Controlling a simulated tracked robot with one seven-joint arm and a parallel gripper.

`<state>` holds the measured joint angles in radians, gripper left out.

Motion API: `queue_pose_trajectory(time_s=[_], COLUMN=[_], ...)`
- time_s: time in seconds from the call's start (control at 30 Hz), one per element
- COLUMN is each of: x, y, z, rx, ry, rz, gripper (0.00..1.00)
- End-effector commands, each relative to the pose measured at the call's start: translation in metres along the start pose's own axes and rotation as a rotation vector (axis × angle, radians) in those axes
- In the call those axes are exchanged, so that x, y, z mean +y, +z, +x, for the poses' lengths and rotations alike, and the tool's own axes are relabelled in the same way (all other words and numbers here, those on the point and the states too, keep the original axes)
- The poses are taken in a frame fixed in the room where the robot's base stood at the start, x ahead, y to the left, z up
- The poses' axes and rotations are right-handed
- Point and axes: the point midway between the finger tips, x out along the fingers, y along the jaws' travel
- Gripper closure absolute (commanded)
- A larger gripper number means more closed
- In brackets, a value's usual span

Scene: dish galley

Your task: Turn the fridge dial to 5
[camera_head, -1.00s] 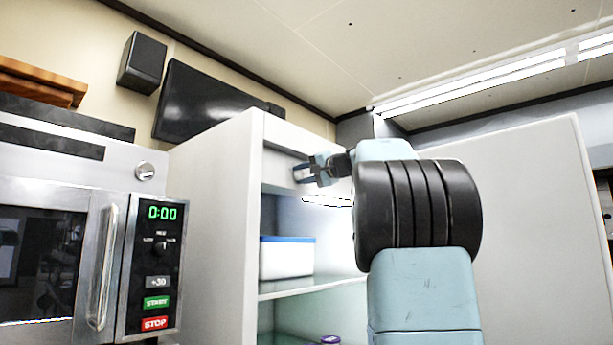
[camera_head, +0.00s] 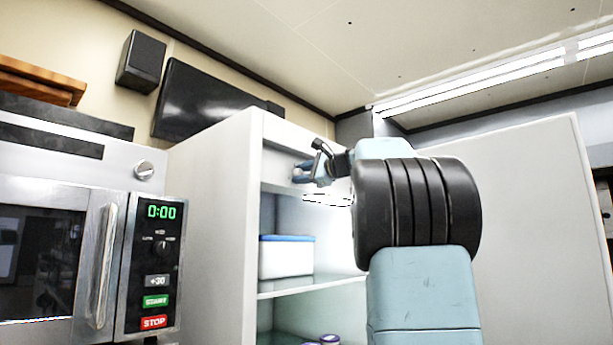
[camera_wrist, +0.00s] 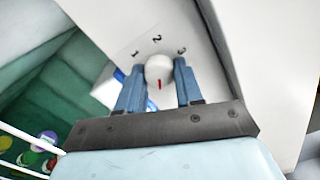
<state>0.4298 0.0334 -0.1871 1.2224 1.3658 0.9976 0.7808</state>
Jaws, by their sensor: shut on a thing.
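The fridge dial (camera_wrist: 159,69) is a round white knob with a red mark. In the wrist view it sits between the two blue fingers of my gripper (camera_wrist: 158,88), which is shut on it. The numbers 1, 2 and 3 show on the panel above the dial; other numbers are hidden. The red mark points down the picture, toward my palm and away from the 2. In the head view my gripper (camera_head: 301,172) is at the top panel inside the open white fridge (camera_head: 212,190), and the dial is not clearly seen there.
The fridge door (camera_head: 515,190) stands open at the right, beside my arm. A white box with a blue lid (camera_head: 286,260) stands on a shelf below my gripper. Purple-lidded jars (camera_head: 329,340) are lower down. A microwave (camera_head: 150,265) stands at the left.

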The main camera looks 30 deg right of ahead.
Motion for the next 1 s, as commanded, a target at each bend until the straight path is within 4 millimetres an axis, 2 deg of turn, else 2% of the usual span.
queue_pose_trajectory(time_s=[0.03, 0.3, 0.83, 0.87, 1.0], x=[0.0048, 0.0050, 0.0048, 0.0047, 0.0035], y=[-0.0049, -0.0047, -0.0041, -0.0040, -0.0031], z=[0.0021, 0.0021, 0.0021, 0.0021, 0.0016], rx=[0.004, 0.004, 0.003, 0.003, 0.002], ry=[0.010, 0.009, 0.009, 0.009, 0.006], rz=[0.029, 0.120, 0.141, 0.141, 0.139], gripper=[0.95, 0.95, 0.95, 0.62, 0.49])
